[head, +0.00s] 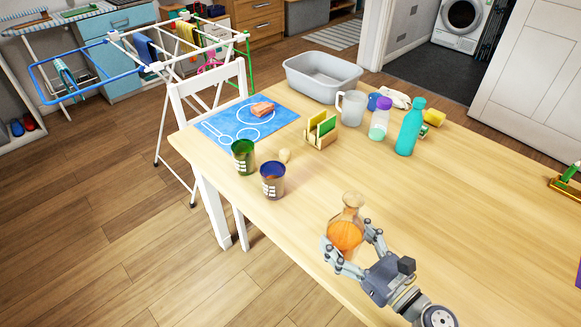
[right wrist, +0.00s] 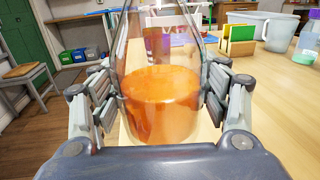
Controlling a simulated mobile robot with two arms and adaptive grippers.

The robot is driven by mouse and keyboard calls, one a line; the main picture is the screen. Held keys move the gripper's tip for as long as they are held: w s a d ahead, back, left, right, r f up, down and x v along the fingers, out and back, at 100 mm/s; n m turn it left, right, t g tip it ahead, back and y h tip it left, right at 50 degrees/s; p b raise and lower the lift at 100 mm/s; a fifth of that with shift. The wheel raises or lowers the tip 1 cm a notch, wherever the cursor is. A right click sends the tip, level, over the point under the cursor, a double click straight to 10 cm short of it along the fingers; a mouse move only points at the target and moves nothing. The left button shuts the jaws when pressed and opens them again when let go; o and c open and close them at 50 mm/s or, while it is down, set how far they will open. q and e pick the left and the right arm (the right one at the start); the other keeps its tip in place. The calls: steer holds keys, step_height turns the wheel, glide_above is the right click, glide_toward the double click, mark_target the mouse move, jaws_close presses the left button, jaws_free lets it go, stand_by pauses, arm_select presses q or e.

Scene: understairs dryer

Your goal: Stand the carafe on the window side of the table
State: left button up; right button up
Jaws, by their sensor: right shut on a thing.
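The carafe (head: 345,232) is clear glass with orange liquid in its lower part. It is upright at the near edge of the wooden table (head: 450,215). My right gripper (head: 350,250) is shut on it, with fingers on both sides of its body. In the right wrist view the carafe (right wrist: 162,100) fills the space between the fingers, and its top is cut off. I cannot tell whether its base touches the table. No window shows in either view. My left gripper is not in view.
Two cans, one green (head: 243,157) and one dark blue (head: 273,180), stand left of the carafe. A teal bottle (head: 410,127), shaker (head: 379,119), pitcher (head: 351,108) and grey tub (head: 322,77) stand farther back. The table's middle and right are mostly clear. A white chair (head: 212,95) stands at the left edge.

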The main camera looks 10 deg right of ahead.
steer(key=w, duration=0.5)
steer(key=w+f+p, duration=0.1)
steer(key=w, duration=0.9)
steer(key=shift+w+d+f, duration=0.1)
steer(key=shift+w+f, duration=0.05)
steer(key=shift+w, duration=0.2)
steer(key=shift+f+b, duration=0.45)
steer(key=shift+f, duration=1.3)
steer(key=shift+f, duration=0.15)
steer(key=o, duration=1.8)
